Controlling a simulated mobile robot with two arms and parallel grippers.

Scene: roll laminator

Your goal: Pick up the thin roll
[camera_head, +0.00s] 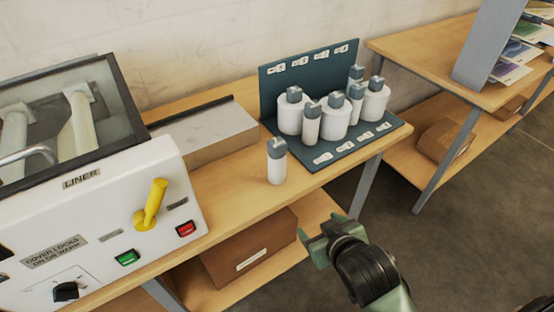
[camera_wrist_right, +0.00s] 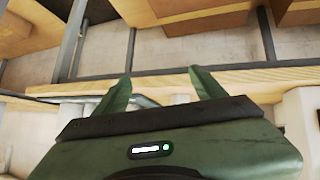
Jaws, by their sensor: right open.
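A thin white roll with a grey cap (camera_head: 277,167) stands upright and alone on the wooden bench, in front of the dark teal rack (camera_head: 345,155). On the rack stand several other capped white rolls, some thick (camera_head: 335,121) and some thin (camera_head: 311,127). My right gripper (camera_head: 316,231) is beyond the bench's front edge, below and right of the lone roll, and apart from it. In the right wrist view its two green fingers (camera_wrist_right: 161,88) are spread with nothing between them. My left gripper is in neither view.
The white laminator (camera_head: 95,225), with a yellow lever (camera_head: 150,205) and a glass cover, fills the left. A long grey-topped box (camera_head: 205,132) lies behind the lone roll. A cardboard box (camera_head: 250,248) sits on the lower shelf. Another bench (camera_head: 420,60) stands at right.

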